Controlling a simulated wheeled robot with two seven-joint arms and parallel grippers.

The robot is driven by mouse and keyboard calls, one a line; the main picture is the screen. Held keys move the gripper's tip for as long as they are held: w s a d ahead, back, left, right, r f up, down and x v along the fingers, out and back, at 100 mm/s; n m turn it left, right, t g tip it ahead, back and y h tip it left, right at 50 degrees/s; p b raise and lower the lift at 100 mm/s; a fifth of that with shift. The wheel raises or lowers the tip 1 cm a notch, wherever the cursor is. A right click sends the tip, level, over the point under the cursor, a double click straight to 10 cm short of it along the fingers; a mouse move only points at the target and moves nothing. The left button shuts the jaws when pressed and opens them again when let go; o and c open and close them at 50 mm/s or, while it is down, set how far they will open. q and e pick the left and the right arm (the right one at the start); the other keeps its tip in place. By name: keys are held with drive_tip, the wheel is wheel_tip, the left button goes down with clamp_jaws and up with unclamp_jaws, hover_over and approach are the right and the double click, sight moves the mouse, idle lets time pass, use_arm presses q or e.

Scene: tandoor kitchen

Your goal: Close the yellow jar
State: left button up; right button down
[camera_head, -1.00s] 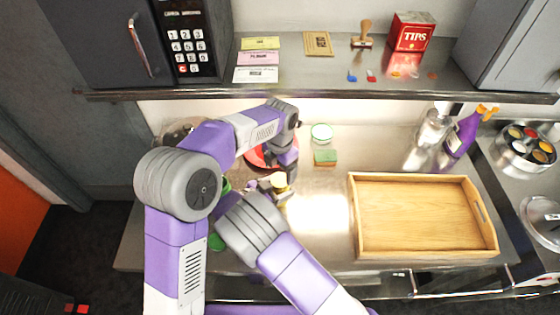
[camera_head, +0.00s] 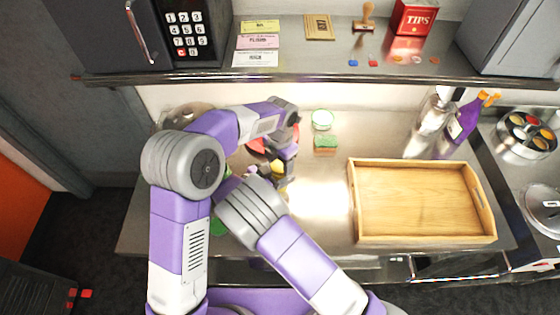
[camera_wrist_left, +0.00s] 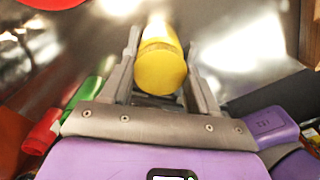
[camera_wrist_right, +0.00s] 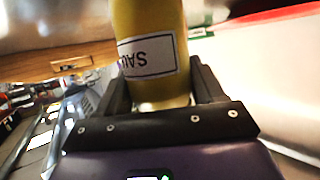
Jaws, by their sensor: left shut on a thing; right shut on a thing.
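The yellow jar (camera_wrist_right: 150,40) stands between the fingers of my right gripper (camera_wrist_right: 160,92), with its white label upside down in the right wrist view. My left gripper (camera_wrist_left: 160,60) is shut on a yellow piece with a round flat end (camera_wrist_left: 160,75), which looks like the jar's lid.
A wooden tray (camera_head: 352,215) stands at the right of the counter. A green-and-yellow sponge (camera_head: 325,143) and a green-rimmed container (camera_head: 322,119) lie behind the grippers. A red round thing (camera_head: 257,145) is partly hidden by my arm. The shelf edge (camera_head: 300,76) runs above.

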use_arm(q)
drive_tip(key=shift+c, duration=0.6)
drive_tip(key=m, duration=0.6)
drive_tip(key=shift+m, duration=0.4)
drive_tip(key=o, duration=1.2)
drive_tip(key=shift+c, duration=0.2)
drive_tip(key=shift+r, duration=2.25)
